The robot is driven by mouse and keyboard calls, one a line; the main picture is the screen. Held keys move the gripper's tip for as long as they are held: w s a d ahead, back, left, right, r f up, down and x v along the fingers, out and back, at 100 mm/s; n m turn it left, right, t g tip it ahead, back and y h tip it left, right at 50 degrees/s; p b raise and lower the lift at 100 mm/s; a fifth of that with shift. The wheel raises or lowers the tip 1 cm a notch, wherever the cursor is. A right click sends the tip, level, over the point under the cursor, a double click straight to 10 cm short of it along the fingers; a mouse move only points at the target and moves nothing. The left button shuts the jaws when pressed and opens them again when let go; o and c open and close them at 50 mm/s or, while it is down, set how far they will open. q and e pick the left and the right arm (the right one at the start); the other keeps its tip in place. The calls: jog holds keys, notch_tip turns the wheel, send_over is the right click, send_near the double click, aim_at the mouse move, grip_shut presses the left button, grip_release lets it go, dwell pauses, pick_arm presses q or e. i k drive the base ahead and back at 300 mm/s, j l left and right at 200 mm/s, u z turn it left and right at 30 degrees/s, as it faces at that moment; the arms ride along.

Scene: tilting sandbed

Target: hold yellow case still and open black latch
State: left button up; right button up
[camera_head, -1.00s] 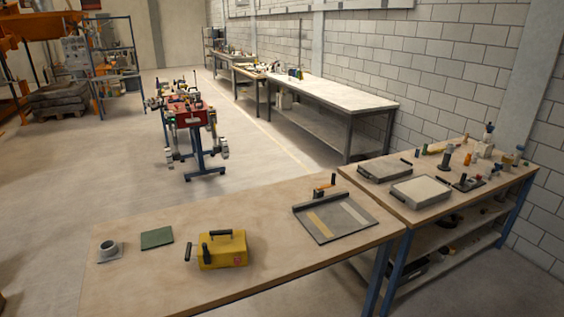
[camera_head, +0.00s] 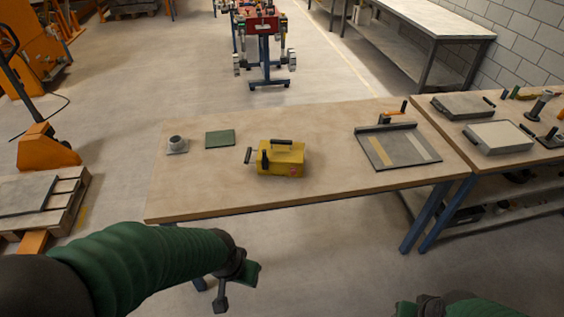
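The yellow case (camera_head: 286,165) stands on the wooden table. It has a black handle on top, a black side handle at its left and a black latch (camera_head: 264,161) on the front left. My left gripper (camera_head: 236,287) hangs in front of the table's near edge, lower than the top and apart from the case. Its fingers look spread with nothing between them. My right arm (camera_head: 440,305) shows only in part at the bottom right edge, and its fingers cannot be made out.
On the wooden table (camera_head: 215,188) are a grey cup on a plate (camera_head: 176,144), a green pad (camera_head: 220,138) and a grey tray with a raised edge (camera_head: 397,147). A second table adjoins at the right. A pallet (camera_head: 50,200) and orange truck stand left. The tabletop around the case is clear.

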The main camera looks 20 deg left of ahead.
aim_at(264, 160)
jog(key=i+u, duration=0.6)
jog(key=u, duration=0.15)
